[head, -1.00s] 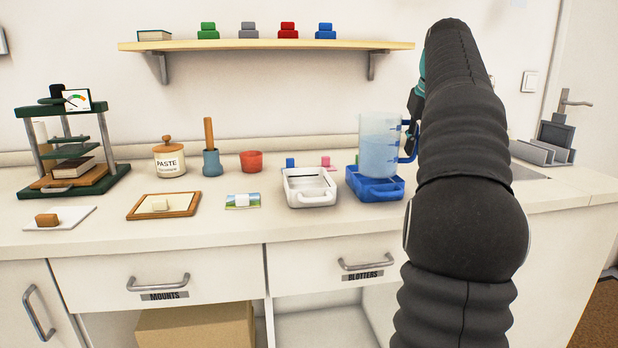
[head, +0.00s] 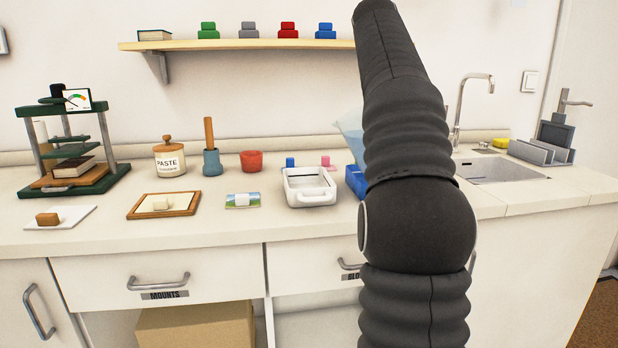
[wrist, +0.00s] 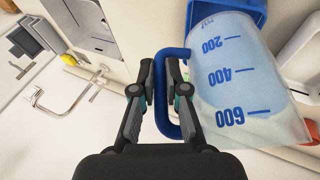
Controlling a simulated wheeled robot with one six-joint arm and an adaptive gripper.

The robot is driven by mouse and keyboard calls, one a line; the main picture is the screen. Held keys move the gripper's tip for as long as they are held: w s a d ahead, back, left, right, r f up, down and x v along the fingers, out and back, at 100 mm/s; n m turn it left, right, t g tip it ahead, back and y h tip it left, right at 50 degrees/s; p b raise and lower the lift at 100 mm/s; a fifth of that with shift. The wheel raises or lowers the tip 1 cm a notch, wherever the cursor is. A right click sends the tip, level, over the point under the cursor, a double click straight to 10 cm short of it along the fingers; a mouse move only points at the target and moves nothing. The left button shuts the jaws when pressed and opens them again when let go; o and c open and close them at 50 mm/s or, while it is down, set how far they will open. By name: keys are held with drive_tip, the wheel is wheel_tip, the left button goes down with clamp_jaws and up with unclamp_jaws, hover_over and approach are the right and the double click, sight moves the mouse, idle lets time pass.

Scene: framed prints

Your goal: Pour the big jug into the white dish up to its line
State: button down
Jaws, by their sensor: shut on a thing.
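The big jug is clear with a blue handle and blue marks. In the head view my arm hides most of it; a tilted, pale blue part of the jug (head: 350,140) shows left of the arm. In the wrist view the jug (wrist: 240,85) shows its 200, 400 and 600 marks. My gripper (wrist: 162,75) is shut on its blue handle. The white dish (head: 310,199) stands on the counter, left of the jug.
Left on the counter (head: 250,226) are a small printed card (head: 242,201), a red bowl (head: 251,161), a blue mortar (head: 211,163) and a paste jar (head: 169,160). Small blue and pink blocks stand behind the dishes. A sink (head: 500,170) with a tap lies right.

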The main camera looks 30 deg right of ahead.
drive_tip(key=shift+w+a+r+g+h, duration=0.2)
drive_tip(key=shift+w+a+r+h, duration=0.1)
drive_tip(key=shift+a+h, duration=0.15)
drive_tip(key=shift+w+a+r+g+h, duration=0.2)
drive_tip(key=shift+a+r+h, duration=0.1)
drive_tip(key=shift+a+h, duration=0.1)
drive_tip(key=shift+a, duration=0.1)
drive_tip(key=shift+w+a+r+n+g+h, duration=0.3)
drive_tip(key=shift+a+r+n+h, duration=0.15)
drive_tip(key=shift+h, duration=0.2)
idle(0.5)
drive_tip(key=shift+w+a+r+n+g+h, duration=0.25)
drive_tip(key=shift+a+h, duration=0.25)
drive_tip(key=shift+h, duration=0.25)
drive_tip(key=shift+w+a+r+n+g+h, duration=0.1)
drive_tip(key=shift+w+a+g+h, duration=0.3)
drive_tip(key=shift+h, duration=0.35)
idle(2.1)
drive_tip(key=shift+w+a+f+g+h+b, duration=0.25)
drive_tip(key=shift+a+f+h+b, duration=0.35)
drive_tip(key=shift+b, duration=0.4)
idle(1.3)
